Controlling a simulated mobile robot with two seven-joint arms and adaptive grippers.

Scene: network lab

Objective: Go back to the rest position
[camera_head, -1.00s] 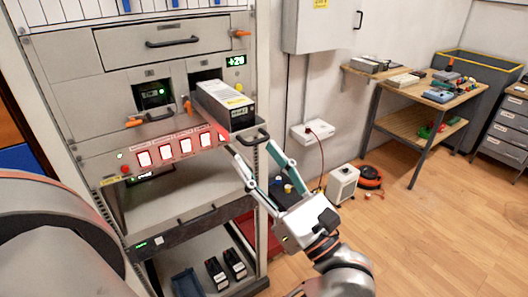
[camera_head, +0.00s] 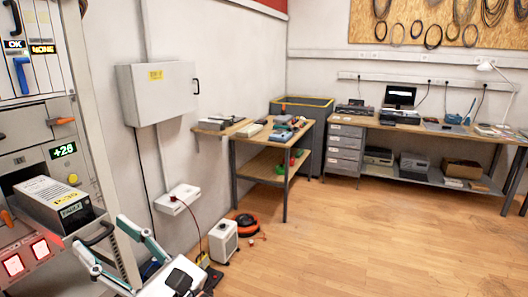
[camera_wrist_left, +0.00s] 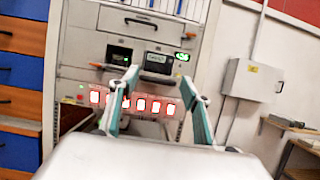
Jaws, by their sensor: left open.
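My left gripper (camera_head: 100,232) is at the lower left of the head view, its two teal fingers spread open with nothing held between them. Its fingers also show in the left wrist view (camera_wrist_left: 158,78), pointing at the rack front. A black module (camera_head: 58,207) with a pale labelled top sticks out of a rack slot. Its dark handle (camera_head: 98,233) appears close to the fingertips in the head view; the exact gap cannot be told. The module's front (camera_wrist_left: 157,65) also shows in the wrist view. My right gripper is not in view.
The equipment rack (camera_head: 105,190) fills the left edge, with lit red switches (camera_head: 14,265). A long bench (camera_head: 430,132) is at the back. The wooden floor (camera_head: 370,235) is clear.

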